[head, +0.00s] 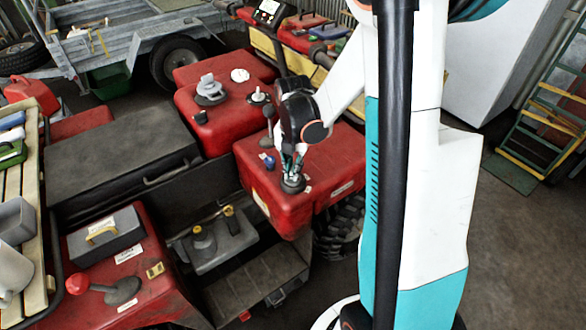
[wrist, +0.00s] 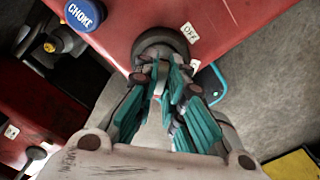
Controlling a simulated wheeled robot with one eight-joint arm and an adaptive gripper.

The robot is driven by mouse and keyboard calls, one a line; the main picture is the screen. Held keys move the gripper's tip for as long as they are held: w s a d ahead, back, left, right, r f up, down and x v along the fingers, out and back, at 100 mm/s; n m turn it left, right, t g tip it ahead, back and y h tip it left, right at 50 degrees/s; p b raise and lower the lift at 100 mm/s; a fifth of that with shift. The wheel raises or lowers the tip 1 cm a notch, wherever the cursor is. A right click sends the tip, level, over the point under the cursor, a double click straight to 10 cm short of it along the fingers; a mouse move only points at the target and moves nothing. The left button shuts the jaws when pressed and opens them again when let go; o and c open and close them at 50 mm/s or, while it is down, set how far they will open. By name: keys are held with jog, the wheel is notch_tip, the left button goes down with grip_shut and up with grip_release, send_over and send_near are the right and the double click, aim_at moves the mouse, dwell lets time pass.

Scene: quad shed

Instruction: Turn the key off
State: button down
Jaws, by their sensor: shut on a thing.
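The key switch is a round dark grey collar (head: 292,184) on the red body panel of the quad. In the wrist view the collar (wrist: 160,43) sits just beyond my fingertips. My gripper (head: 293,166) reaches down onto it, with its teal fingers shut on the key. In the wrist view a pale sliver of the key (wrist: 160,76) shows between the fingers, and the rest is hidden. A white OFF label (wrist: 189,33) is right of the collar. I cannot tell which way the key is turned.
A blue CHOKE knob (wrist: 83,14) is beside the switch, also seen in the head view (head: 268,160). A seat (head: 120,145) and a red-knobbed lever (head: 78,284) are to the left. A trailer (head: 130,40) stands behind. Open floor lies right.

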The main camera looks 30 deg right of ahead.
dwell(0.3)
jog(key=n, duration=0.5)
jog(key=shift+b, duration=0.3)
jog(key=c, duration=1.7)
grip_release()
jog(key=shift+r+p, duration=2.9)
jog(key=shift+r, duration=1.15)
